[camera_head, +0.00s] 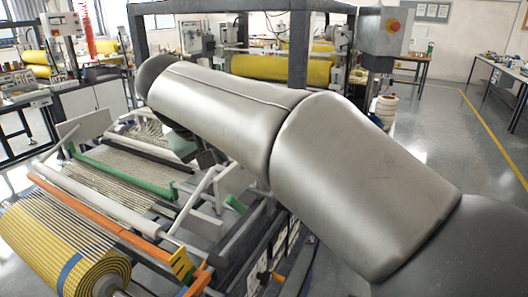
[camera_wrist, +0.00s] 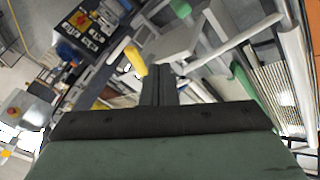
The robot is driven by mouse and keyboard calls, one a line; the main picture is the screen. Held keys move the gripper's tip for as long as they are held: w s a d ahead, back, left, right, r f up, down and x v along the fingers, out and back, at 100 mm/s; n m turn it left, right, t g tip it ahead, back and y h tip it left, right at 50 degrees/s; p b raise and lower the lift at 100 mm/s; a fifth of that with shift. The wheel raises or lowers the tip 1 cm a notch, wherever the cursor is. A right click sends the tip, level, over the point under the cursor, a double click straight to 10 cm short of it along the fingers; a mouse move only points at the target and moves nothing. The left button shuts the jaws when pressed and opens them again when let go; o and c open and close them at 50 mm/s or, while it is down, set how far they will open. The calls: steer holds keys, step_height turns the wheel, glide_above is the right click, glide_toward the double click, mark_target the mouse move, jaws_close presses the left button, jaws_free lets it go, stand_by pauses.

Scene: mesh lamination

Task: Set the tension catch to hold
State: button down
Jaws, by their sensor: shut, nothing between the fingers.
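My gripper (camera_wrist: 158,72) is shut and empty in the wrist view, its dark fingers together and pointing at the machine's side. A yellow handle-like part (camera_wrist: 134,57) shows just left of the fingertips; I cannot tell whether they touch. Pale grey plates and bars (camera_wrist: 195,45) lie beyond and to the right of the fingers. In the head view my arm hides most of the gripper. I cannot tell for certain which part is the tension catch.
A yellow mesh roll (camera_head: 60,245) lies at the front left, below an orange bar (camera_head: 95,218) and a green bar (camera_head: 120,172). A control panel (camera_wrist: 82,22) with a red button shows at upper left in the wrist view. Open floor (camera_head: 450,150) lies right.

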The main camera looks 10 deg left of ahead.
steer(key=shift+w+a+r+t, duration=0.2)
steer(key=shift+a+r+t, duration=0.1)
steer(key=shift+a+r, duration=0.5)
steer(key=shift+a+f, duration=0.1)
steer(key=shift+f, duration=0.05)
steer(key=w+d+f+p, duration=0.1)
steer(key=w+d+f, duration=0.3)
steer(key=w+f, duration=0.4)
steer(key=shift+w, duration=0.4)
